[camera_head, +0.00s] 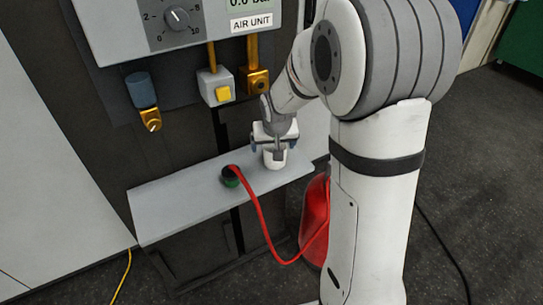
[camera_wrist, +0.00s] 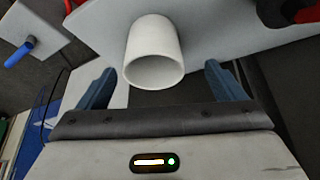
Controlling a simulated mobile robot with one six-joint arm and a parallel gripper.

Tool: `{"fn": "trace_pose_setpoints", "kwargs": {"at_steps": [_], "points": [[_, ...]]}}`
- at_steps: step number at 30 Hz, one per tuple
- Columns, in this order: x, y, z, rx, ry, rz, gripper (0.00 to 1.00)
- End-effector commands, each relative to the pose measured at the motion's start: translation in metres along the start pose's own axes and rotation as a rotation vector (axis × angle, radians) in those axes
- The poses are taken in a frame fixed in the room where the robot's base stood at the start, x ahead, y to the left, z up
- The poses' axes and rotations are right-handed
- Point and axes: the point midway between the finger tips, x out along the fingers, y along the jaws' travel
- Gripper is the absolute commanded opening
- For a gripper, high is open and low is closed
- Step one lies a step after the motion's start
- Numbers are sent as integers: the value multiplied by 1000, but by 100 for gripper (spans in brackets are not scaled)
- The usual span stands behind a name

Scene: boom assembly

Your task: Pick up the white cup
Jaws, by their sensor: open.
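The white cup (camera_head: 276,158) stands on the grey shelf (camera_head: 165,215), near its right part, in the head view. In the wrist view the white cup (camera_wrist: 153,50) is at the top middle, its open rim facing the camera. My gripper (camera_head: 274,148) is at the cup in the head view and hides part of it. In the wrist view my gripper (camera_wrist: 160,82) is open, with one blue finger on each side of the cup's rim. Gaps show between the fingers and the cup, and nothing is held.
A green and black connector (camera_head: 230,177) with a red hose (camera_head: 262,222) sits on the shelf left of the cup. The hose hangs over the front edge toward a red object (camera_head: 315,220). The air unit panel (camera_head: 190,25), a yellow-button box (camera_head: 216,88) and brass fittings (camera_head: 151,119) are above.

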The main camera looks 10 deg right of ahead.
Motion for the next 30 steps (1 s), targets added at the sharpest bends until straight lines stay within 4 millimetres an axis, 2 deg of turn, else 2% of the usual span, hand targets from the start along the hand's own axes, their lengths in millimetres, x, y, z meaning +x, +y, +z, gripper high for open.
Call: {"fn": "trace_pose_setpoints", "kwargs": {"at_steps": [15,25,30], "points": [[63,8,0,-1,-4,0,89],[68,7,-1,-1,-1,-1,89],[68,7,-1,-2,-1,-1,75]]}}
